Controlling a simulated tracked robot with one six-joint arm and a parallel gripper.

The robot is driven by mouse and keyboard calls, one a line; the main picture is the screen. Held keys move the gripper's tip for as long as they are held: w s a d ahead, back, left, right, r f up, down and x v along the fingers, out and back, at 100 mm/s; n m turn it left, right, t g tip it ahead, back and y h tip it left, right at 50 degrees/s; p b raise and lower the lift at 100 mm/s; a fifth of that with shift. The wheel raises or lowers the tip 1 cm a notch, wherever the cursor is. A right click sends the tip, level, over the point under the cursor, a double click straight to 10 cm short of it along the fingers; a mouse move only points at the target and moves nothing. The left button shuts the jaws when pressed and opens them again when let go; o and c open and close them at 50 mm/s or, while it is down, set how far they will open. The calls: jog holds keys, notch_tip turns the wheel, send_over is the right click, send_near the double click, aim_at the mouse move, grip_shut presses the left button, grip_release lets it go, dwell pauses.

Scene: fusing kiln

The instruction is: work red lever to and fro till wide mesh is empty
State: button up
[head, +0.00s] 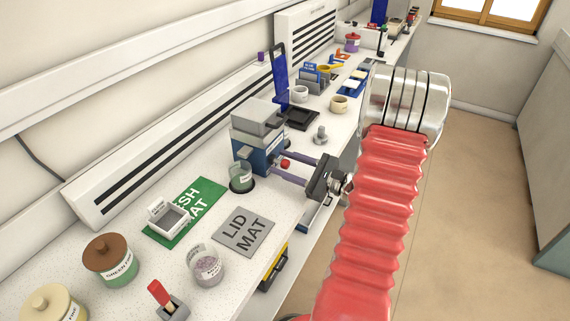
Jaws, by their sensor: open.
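The blue sifting machine (246,153) stands on the bench with a grey box-shaped top (260,117). A red ball knob (285,163), apparently the red lever's end, shows at its right side. My gripper (276,162) is open, its two purple fingers pointing at the machine on either side of the knob; I cannot tell whether they touch it. A jar with dark green contents (241,179) stands at the machine's front. The inside of the top is hidden, so I cannot see the wide mesh or what is in it. A white square tray (170,219) sits on the green mesh mat (205,199).
The grey lid mat (243,232) is bare. A jar of pale purple grains (206,267), a red-handled item in a grey block (162,296) and lidded jars (110,262) stand nearer. Cups (339,104), a blue stand (278,75) and a grey knobbed weight (320,136) lie beyond.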

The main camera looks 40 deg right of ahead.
jog(key=shift+c, duration=0.4)
grip_shut()
